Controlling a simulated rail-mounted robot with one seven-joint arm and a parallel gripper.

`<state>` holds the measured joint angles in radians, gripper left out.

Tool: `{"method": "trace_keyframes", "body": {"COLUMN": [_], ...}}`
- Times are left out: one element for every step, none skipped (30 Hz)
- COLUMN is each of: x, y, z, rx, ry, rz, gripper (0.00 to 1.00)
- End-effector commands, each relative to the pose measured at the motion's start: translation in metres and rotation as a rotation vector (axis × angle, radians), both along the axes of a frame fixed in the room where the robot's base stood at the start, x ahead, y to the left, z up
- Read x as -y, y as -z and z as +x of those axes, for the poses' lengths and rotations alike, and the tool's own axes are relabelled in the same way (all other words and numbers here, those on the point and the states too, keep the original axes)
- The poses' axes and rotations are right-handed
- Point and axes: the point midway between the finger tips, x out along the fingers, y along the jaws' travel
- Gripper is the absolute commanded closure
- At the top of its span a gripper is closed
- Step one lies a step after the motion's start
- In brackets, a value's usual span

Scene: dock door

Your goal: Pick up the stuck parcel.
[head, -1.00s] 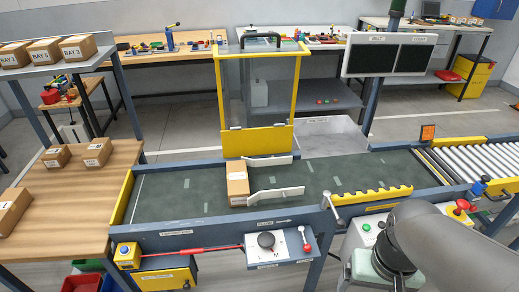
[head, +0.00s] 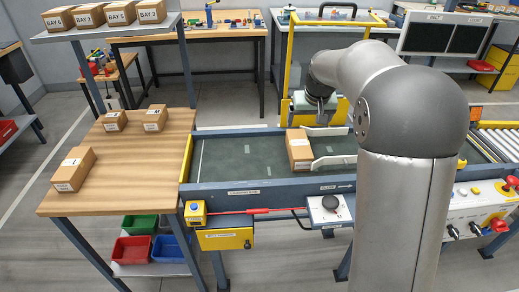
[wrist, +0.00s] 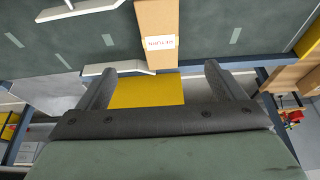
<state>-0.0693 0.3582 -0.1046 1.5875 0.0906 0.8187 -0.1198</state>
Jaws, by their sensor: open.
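The brown cardboard parcel (head: 299,150) sits on the dark green conveyor belt (head: 232,163), against the left ends of two white guide bars (head: 333,161). In the wrist view the parcel (wrist: 157,22) bears a white label and lies beyond the fingertips, roughly in line with the space between them. My gripper (wrist: 158,72) is open with nothing between its fingers. In the head view my gripper (head: 321,117) hangs behind and to the right of the parcel, by the yellow gate frame; its fingertips are hard to make out there.
A wooden table (head: 150,172) with several boxes stands left of the belt. A control panel (head: 331,211) is on the belt's front side. The yellow-framed gate (head: 289,65) stands behind the belt. My arm hides much of the right side.

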Motion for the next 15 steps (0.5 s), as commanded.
{"method": "trace_keyframes", "body": {"x": [0.002, 0.002, 0.002, 0.002, 0.002, 0.001, 0.001, 0.001, 0.001, 0.001, 0.0, 0.0, 0.0, 0.0, 0.0], "y": [0.002, 0.004, 0.007, 0.011, 0.016, 0.023, 0.028, 0.035, 0.043, 0.049, 0.055, 0.063, 0.07, 0.075, 0.083], "z": [0.007, 0.01, 0.013, 0.015, 0.016, 0.019, 0.021, 0.023, 0.027, 0.029, 0.032, 0.035, 0.037, 0.04, 0.043], "rx": [0.007, 0.009, 0.01, 0.009, 0.008, 0.008, 0.007, 0.007, 0.007, 0.006, 0.007, 0.006, 0.007, 0.007, 0.007], "ry": [0.001, 0.001, 0.001, 0.001, 0.001, 0.001, 0.0, 0.0, 0.0, 0.0, 0.0, -0.001, 0.001, 0.0, 0.0], "rz": [-0.003, -0.003, -0.004, -0.004, -0.004, -0.004, -0.003, -0.003, -0.003, -0.003, -0.003, -0.003, -0.004, -0.003, -0.003], "gripper": [0.11, 0.11, 0.11, 0.11, 0.11, 0.11, 0.11, 0.11, 0.11, 0.11, 0.11, 0.11, 0.11, 0.11, 0.11]}}
